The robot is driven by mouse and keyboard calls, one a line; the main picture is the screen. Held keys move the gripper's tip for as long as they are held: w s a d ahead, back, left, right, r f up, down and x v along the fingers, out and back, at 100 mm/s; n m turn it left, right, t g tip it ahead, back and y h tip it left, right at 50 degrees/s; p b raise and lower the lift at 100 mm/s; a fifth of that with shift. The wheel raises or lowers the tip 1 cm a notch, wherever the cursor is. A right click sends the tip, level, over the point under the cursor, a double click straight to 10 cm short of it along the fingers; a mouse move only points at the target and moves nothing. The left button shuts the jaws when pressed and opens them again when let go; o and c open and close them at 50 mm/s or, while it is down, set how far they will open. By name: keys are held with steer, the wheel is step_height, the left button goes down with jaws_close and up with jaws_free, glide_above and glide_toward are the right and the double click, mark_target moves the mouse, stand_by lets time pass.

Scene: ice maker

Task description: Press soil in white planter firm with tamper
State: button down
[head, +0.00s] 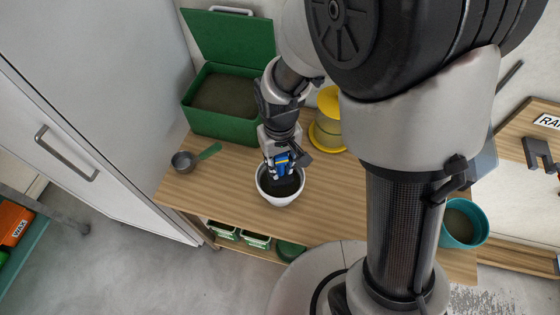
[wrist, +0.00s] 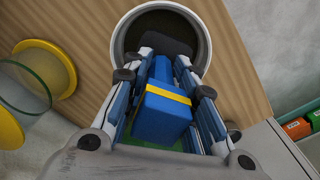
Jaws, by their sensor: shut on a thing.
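The white planter (head: 278,204) stands on the wooden bench near its front edge. It holds dark soil (head: 290,186), and its round rim (wrist: 203,62) shows at the top of the wrist view. My gripper (head: 279,162) is above the planter, pointing down. It is shut on the tamper, whose blue body with a yellow band (wrist: 168,108) sits between the fingers. A dark flat part at the tamper's far end shows over the planter's opening in the wrist view. I cannot tell whether it touches the soil.
An open green box (head: 225,122) of soil stands behind left. A metal scoop with a green handle (head: 208,151) lies left. A yellow-rimmed clear container (head: 328,132) stands behind right. A teal pot (head: 462,222) is far right. The bench right of the planter is clear.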

steer(key=shift+f, duration=0.1)
steer(key=shift+f+b, duration=1.6)
steer(key=shift+f, duration=0.45)
steer(key=shift+r, duration=0.1)
steer(key=shift+r+p, duration=1.9)
steer(key=shift+r, duration=0.3)
steer(key=shift+f, duration=0.1)
steer(key=shift+f+b, duration=1.75)
steer(key=shift+f, duration=0.45)
